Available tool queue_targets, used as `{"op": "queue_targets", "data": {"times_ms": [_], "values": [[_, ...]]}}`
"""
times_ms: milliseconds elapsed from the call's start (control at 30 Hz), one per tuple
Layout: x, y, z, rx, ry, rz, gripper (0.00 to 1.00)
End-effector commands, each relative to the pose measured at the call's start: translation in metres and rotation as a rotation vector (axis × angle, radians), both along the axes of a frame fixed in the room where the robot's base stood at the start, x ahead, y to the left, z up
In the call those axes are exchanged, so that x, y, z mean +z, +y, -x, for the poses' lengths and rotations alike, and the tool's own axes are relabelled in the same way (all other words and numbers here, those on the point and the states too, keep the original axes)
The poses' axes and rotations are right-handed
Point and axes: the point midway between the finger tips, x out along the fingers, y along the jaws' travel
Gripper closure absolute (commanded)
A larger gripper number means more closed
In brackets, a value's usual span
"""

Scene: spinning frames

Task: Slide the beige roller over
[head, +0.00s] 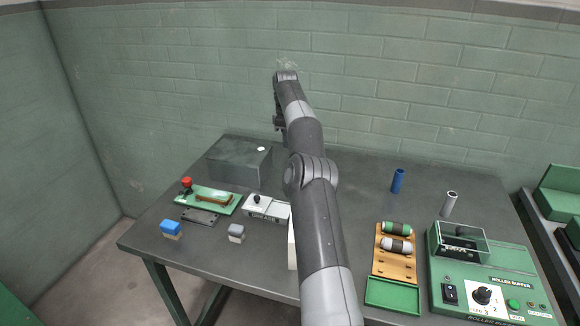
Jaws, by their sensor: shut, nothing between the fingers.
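No roller in the head view is clearly beige. A pale grey-white roller (397,245) lies across the wooden rack (381,265), beside a green roller (397,228) with pale ends. Another pale roller (449,204) stands upright behind the green machine labelled roller buffer (465,272). A blue roller (398,181) stands upright further back. My gripper (279,124) shows only as a small dark part beside my raised arm, high over the table's back. It is shut and empty, far from the rollers. Its fingertips are mostly hidden.
A green tray (393,295) adjoins the rack's front. My arm hides the table's middle. A brick wall is behind.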

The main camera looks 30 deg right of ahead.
Motion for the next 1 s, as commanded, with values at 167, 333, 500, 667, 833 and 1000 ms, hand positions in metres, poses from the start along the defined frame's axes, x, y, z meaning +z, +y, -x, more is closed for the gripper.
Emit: {"op": "queue_targets", "data": {"times_ms": [167, 333, 500, 667, 833, 1000], "values": [[-0.015, -0.013, 0.002, 0.000, 0.008, -0.011, 1.00], [-0.022, -0.014, 0.002, 0.001, 0.011, -0.012, 1.00], [-0.037, -0.013, 0.003, 0.001, 0.011, -0.013, 1.00], [-0.063, -0.014, 0.003, 0.000, 0.011, -0.011, 1.00], [-0.093, -0.013, 0.003, 0.000, 0.011, -0.013, 1.00], [-0.110, -0.013, 0.002, -0.001, 0.010, -0.011, 1.00]]}}
